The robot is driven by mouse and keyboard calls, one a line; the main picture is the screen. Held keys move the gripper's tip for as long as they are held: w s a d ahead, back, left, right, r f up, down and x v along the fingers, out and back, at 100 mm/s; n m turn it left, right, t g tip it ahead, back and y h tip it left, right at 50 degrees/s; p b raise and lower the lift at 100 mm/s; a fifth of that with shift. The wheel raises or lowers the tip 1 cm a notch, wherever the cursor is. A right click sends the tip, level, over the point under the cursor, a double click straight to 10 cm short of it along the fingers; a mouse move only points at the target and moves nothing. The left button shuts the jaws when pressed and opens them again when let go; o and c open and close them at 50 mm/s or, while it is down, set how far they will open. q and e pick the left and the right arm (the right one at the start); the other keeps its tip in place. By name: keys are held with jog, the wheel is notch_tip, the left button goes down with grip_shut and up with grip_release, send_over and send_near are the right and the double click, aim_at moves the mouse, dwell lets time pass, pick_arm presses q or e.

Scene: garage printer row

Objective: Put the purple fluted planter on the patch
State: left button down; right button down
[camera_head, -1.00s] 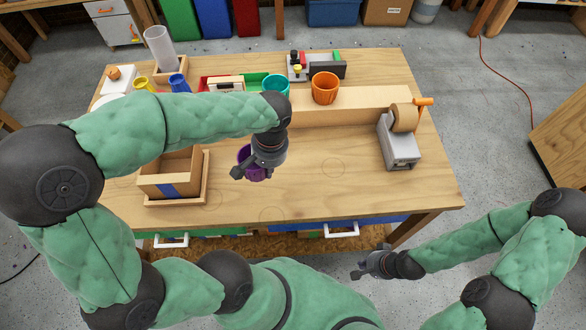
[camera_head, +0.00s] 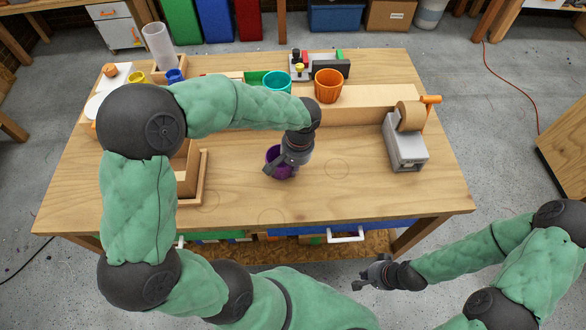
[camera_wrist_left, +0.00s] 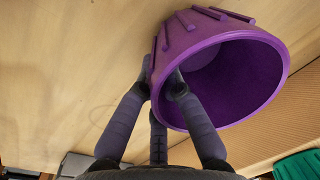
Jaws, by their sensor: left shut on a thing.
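The purple fluted planter (camera_head: 273,154) is over the middle of the table, partly hidden by my left gripper (camera_head: 283,168). In the left wrist view the planter (camera_wrist_left: 232,75) shows its open mouth and ribbed outside. My left fingers (camera_wrist_left: 163,88) are shut on its wall at the rim, one inside and others outside. I cannot tell whether its base touches the table. Faint ring outlines mark the wood: one right of the planter (camera_head: 337,168), others toward the front edge (camera_head: 271,216). I cannot tell which is the patch. My right gripper (camera_head: 371,272) is empty and appears open beyond the table's front edge.
An orange fluted planter (camera_head: 328,87) and a teal one (camera_head: 276,81) stand behind. A tape dispenser (camera_head: 405,150) stands at the right, by a long raised wooden block (camera_head: 370,105). A wooden box (camera_head: 188,170) is left, partly behind my arm. The table's front right (camera_head: 400,195) is clear.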

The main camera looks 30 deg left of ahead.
pick_arm(q)
jog(key=shift+f, duration=0.15)
jog(key=c, duration=1.8)
grip_release()
jog(key=shift+f, duration=0.1)
jog(key=o, duration=0.4)
notch_tip(320, 180, up, 12)
jog(key=d+p, duration=0.1)
jog(key=p, duration=0.3)
jog(key=shift+d+r, duration=0.15)
jog(key=shift+r, duration=0.05)
jog(key=shift+w+p, duration=0.1)
jog(key=shift+p, duration=0.2)
